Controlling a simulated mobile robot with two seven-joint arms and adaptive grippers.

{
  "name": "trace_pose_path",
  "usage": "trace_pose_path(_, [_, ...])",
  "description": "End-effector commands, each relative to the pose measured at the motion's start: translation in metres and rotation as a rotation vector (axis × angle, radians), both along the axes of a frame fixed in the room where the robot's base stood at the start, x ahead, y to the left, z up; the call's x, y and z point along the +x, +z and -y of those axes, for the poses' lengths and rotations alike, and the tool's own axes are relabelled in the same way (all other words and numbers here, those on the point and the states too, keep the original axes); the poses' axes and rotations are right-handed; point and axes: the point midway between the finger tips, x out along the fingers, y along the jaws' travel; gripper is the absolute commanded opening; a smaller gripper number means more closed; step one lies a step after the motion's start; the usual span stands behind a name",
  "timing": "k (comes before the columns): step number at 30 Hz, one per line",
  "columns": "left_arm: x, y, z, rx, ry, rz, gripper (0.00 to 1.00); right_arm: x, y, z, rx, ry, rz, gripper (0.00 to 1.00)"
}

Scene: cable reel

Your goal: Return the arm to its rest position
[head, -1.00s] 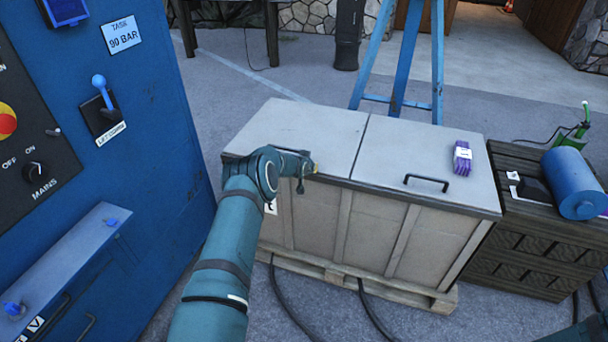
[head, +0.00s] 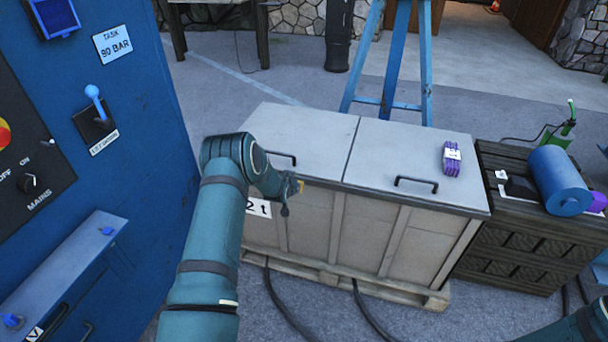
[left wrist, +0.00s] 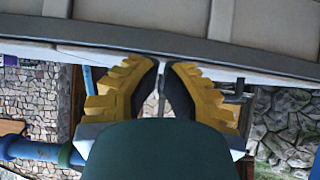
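My left arm (head: 205,250) rises from the bottom of the head view and bends at a teal wrist. Its gripper (head: 292,196) shows small, near the front upper edge of the pale box (head: 345,225). I cannot tell its exact distance from the box. In the left wrist view the yellow-backed fingers (left wrist: 163,68) lean together, their tips nearly meeting, with nothing seen held between them. Of my right arm, only a teal part (head: 565,325) shows at the bottom right; its gripper is out of view.
A blue control cabinet (head: 150,150) with a blue lever (head: 95,97) stands close on the left. A purple bundle (head: 452,160) lies on the box lid. A dark crate (head: 510,235) at right carries a blue cylinder (head: 560,180). Cables run across the floor in front.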

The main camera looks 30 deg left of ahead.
Motion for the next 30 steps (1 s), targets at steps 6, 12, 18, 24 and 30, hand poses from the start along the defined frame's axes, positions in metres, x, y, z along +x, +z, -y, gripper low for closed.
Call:
trace_pose_path(6, [-0.003,-0.001,0.002,-0.003,-0.001,-0.002,0.00,0.000,0.000,0.000,0.000,0.000,-0.001,0.00])
trace_pose_path(12, [-0.027,-0.016,0.055,-0.090,-0.027,-0.075,0.00,0.000,0.000,0.000,0.000,0.000,0.000,0.00])
trace_pose_path(18, [-0.101,-0.035,0.166,-0.255,-0.085,-0.250,0.00,0.000,0.000,0.000,0.000,0.000,0.000,0.00])
trace_pose_path(24, [-0.200,-0.034,0.262,-0.384,-0.152,-0.450,0.00,0.000,0.000,0.000,0.000,0.000,0.000,0.00])
trace_pose_path(30, [-0.301,-0.017,0.326,-0.458,-0.213,-0.635,0.00,0.000,0.000,0.000,0.000,0.000,0.000,0.00])
